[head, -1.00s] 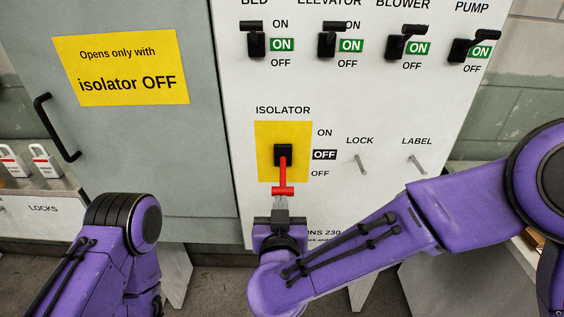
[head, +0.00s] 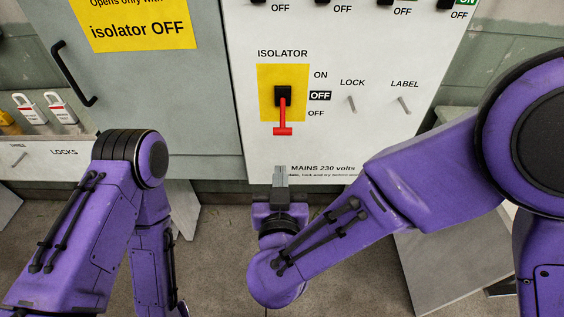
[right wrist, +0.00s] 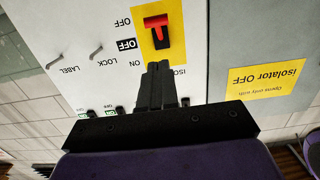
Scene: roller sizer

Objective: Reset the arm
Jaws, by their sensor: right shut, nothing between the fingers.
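My right gripper (head: 280,177) is shut and empty, in front of the lower part of the white panel. It also shows in the right wrist view (right wrist: 157,68), with its fingers together. In the head view it is below the isolator's red handle (head: 283,117) and apart from it. The handle points down on its yellow plate (head: 268,82), and the indicator beside it (head: 320,96) reads OFF. The handle also shows in the right wrist view (right wrist: 157,24). My left arm comes in at the left of the head view; its gripper is not in view.
A grey cabinet door (head: 150,110) with a black handle (head: 75,72) and a yellow sign (head: 140,27) is left of the panel. LOCK (head: 351,104) and LABEL (head: 404,105) pegs stick out bare. Red-and-white padlocks (head: 58,108) are at the far left. Open floor lies below the panel.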

